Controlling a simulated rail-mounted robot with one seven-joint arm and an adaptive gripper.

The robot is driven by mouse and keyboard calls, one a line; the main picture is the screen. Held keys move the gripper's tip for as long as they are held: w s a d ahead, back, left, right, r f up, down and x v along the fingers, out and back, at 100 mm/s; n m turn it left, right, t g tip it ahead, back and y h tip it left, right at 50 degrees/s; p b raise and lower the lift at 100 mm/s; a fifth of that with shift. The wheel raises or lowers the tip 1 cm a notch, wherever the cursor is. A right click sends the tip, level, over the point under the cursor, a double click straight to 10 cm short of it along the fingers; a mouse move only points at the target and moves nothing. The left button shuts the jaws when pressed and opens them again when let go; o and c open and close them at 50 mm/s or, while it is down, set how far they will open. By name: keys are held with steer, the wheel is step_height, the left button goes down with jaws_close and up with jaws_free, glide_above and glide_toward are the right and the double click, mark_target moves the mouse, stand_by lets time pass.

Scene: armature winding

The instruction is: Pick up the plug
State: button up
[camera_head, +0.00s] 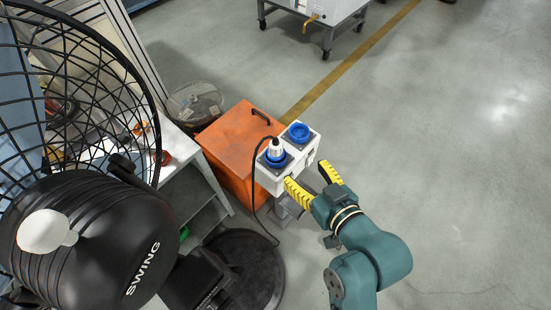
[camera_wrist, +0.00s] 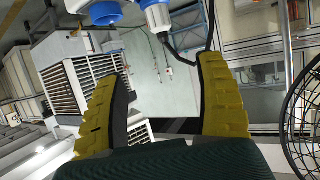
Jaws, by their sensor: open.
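The plug (camera_head: 276,148) is blue and white with a black cable, seated in the left blue socket on top of a white socket box (camera_head: 266,180). In the wrist view the plug (camera_wrist: 157,18) shows at the top edge, partly cut off, with its cable to the right. My gripper (camera_head: 312,180) is open and empty beside the box's right side, apart from the plug. In the wrist view its yellow fingers (camera_wrist: 165,98) are spread with nothing between them.
A second blue socket (camera_head: 298,132) is empty of any plug. An orange cabinet (camera_head: 238,148) stands behind the box. A black fan (camera_head: 90,230) fills the left. A black round base (camera_head: 246,270) lies below. Open floor (camera_head: 450,150) is to the right.

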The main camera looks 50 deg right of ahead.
mark_target(277, 143)
steer(key=b+x, duration=0.2)
steer(key=x, duration=0.3)
steer(key=b+x, duration=0.2)
steer(key=x, duration=0.3)
steer(key=b+x, duration=0.2)
steer(key=x, duration=0.4)
steer(key=shift+w+a+r, duration=0.1)
steer(key=shift+w+r, duration=0.05)
steer(key=shift+r, duration=0.2)
jaws_close()
